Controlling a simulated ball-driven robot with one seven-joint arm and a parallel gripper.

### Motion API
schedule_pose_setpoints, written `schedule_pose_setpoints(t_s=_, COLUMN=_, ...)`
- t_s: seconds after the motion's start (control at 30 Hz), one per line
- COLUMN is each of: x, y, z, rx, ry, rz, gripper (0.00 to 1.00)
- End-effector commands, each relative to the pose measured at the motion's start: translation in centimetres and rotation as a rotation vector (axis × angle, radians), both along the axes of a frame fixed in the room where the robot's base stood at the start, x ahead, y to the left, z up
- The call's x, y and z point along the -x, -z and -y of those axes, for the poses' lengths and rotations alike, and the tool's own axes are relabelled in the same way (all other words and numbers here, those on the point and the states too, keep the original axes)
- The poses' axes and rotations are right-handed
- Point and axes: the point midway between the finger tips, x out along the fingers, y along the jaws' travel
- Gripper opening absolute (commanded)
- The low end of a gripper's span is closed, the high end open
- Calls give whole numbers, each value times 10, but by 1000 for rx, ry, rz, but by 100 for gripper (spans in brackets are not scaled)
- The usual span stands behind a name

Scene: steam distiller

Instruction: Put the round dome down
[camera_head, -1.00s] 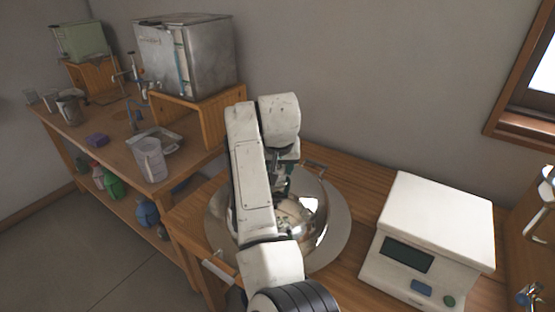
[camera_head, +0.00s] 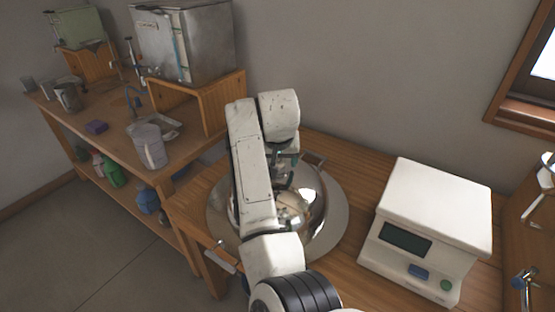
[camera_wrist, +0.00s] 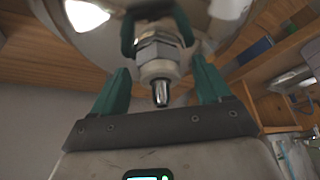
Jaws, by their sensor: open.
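The round dome (camera_head: 312,200) is shiny metal and sits upright on the wooden table with its wide flat rim around it. It also shows in the wrist view (camera_wrist: 225,10), filling the top. A metal fitting (camera_wrist: 158,68) with a hex nut and a narrow tip projects from the dome. My gripper (camera_wrist: 157,35) is open, its green fingers on either side of this fitting. In the head view my gripper (camera_head: 285,160) is above the dome, largely hidden by my arm, which also covers the dome's left part. Contact between fingers and fitting cannot be told.
A white scale (camera_head: 440,205) stands right of the dome, with bare table (camera_head: 345,155) between and behind them. At left, a lower bench holds a clear jug (camera_head: 149,147), a tray and a metal tank (camera_head: 185,45) on a wooden stand. A wall closes the back.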

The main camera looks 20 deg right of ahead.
Motion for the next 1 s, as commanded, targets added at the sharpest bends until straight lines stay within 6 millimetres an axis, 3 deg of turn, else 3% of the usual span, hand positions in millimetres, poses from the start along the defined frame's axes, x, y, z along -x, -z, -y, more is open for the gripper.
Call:
schedule_pose_setpoints(t_s=0.23, x=5, y=-17, z=-2, rx=0, ry=0, rz=3, gripper=77)
schedule_pose_setpoints(t_s=0.7, x=39, y=-96, z=-14, rx=0, ry=0, rz=3, gripper=77)
schedule_pose_setpoints(t_s=1.0, x=46, y=-111, z=-16, rx=0, ry=0, rz=-1, gripper=77)
